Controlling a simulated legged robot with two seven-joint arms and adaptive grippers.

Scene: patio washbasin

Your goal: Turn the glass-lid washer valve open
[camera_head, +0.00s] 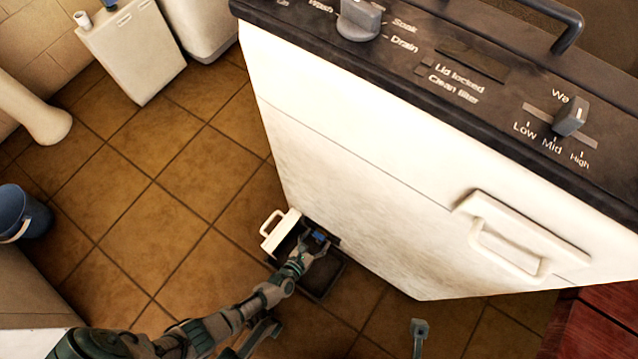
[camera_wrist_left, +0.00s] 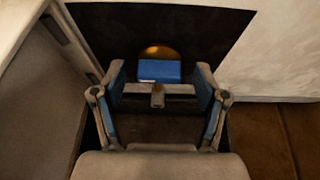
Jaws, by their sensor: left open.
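The white washer (camera_head: 340,150) has a small open compartment low on its front, dark inside. A blue valve handle (camera_wrist_left: 160,71) sits in this opening in the left wrist view, with a round brass-coloured part (camera_wrist_left: 158,52) behind it. My left gripper (camera_wrist_left: 159,80) is open, its two blue-padded fingers to the left and right of the blue handle. I cannot tell whether either finger touches it. In the head view my left gripper (camera_head: 317,245) reaches into the opening and partly hides the valve.
A white flap with a handle (camera_head: 281,231) stands open left of the compartment, and a dark tray (camera_head: 326,282) lies below. The washer's dark top panel (camera_head: 470,90) has knobs. A blue bucket (camera_head: 22,212) stands far left. The tiled floor (camera_head: 150,210) between is clear.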

